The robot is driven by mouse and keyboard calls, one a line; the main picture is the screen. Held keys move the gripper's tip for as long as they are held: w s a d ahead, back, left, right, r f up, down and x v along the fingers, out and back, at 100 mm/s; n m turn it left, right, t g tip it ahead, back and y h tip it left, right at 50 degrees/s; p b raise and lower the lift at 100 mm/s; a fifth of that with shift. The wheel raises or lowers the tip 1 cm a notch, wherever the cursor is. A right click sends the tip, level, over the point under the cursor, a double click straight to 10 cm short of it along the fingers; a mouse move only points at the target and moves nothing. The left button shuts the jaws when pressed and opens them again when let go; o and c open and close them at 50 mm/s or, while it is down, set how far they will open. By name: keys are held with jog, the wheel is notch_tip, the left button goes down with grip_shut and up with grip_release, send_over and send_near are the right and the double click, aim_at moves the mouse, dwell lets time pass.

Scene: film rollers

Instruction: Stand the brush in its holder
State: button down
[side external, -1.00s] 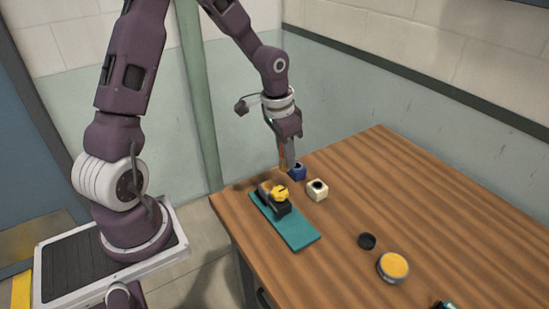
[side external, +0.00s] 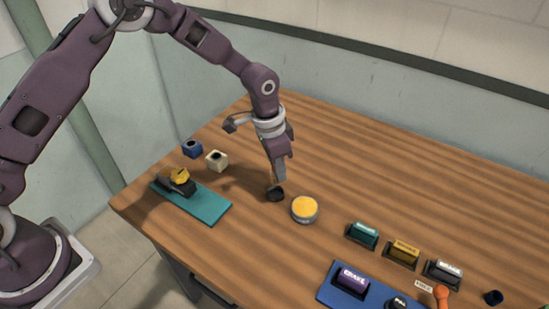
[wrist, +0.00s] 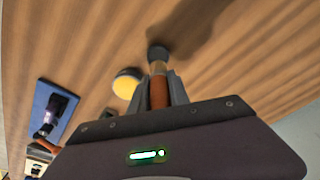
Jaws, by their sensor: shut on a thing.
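My gripper (side external: 276,172) is shut on the brush, and its fingers also show in the wrist view (wrist: 158,92). There the brush (wrist: 158,92) has an orange-brown handle between the fingers and a pale brass-coloured band beyond them. A small black cup (side external: 275,195), which may be the holder, is on the table directly below my gripper. The brush's lower end meets the cup in the picture. I cannot tell whether it is inside or just above. In the wrist view a dark round piece (wrist: 157,53) hides the brush's end.
A yellow-topped round tin (side external: 305,209) stands close right of the cup. A blue block (side external: 192,149), a cream block (side external: 217,161) and a teal mat (side external: 208,207) lie left. Several coloured switches, a blue panel (side external: 332,294) and another dark cup (side external: 494,297) are right. The back of the table is clear.

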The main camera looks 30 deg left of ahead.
aim_at(277, 183)
jog(key=shift+f, duration=2.7)
jog(key=shift+f, duration=0.1)
jog(key=c, duration=0.7)
grip_release()
jog(key=shift+c, duration=0.2)
jog(key=shift+r, duration=3.5)
